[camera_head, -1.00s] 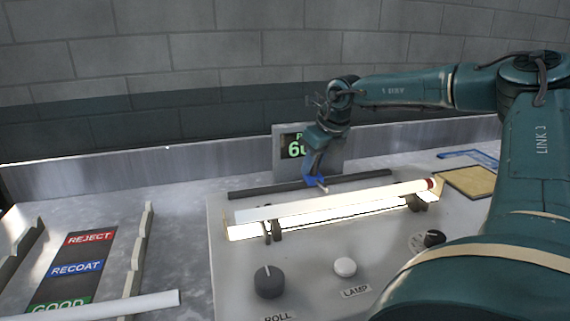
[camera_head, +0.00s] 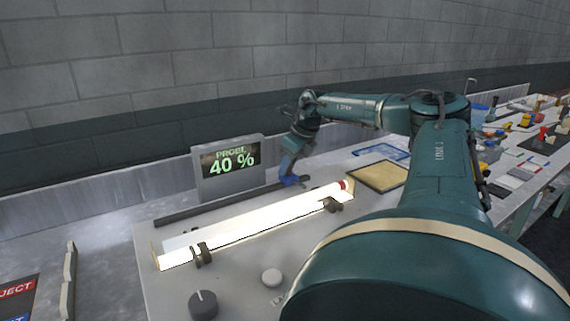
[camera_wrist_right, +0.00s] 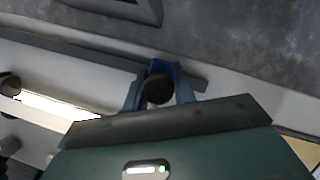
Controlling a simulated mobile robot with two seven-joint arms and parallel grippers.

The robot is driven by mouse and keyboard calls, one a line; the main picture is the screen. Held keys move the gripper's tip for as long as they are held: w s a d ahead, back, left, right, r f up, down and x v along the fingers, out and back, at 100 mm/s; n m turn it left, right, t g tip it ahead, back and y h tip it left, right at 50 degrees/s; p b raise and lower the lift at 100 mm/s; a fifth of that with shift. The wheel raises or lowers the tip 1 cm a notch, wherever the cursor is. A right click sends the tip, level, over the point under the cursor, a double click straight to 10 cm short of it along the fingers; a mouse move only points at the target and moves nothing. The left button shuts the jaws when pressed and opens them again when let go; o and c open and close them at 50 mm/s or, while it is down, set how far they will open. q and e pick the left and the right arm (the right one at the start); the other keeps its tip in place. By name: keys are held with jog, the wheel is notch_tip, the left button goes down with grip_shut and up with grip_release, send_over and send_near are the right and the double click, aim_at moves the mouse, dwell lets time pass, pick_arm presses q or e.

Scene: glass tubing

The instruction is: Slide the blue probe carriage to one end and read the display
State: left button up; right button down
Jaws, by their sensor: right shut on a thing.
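The blue probe carriage (camera_head: 290,181) sits on the dark rail (camera_head: 215,206) behind the lit glass tube (camera_head: 250,219), near the rail's right end. The display (camera_head: 230,167) is unblocked and reads "PROBE 40 %" in green. My left gripper is out of view.
Dark clips (camera_head: 202,254) hold the tube above the pale bench unit. A dark knob (camera_head: 203,304) and a white button (camera_head: 272,277) are in front. A tan pad (camera_head: 379,176) lies to the right. My right arm crosses the right foreground.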

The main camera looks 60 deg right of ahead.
jog(key=c, duration=1.1)
grip_release()
jog(key=shift+c, duration=0.2)
jog(key=b+v, duration=0.1)
jog(key=v, duration=1.2)
jog(key=shift+s, duration=0.1)
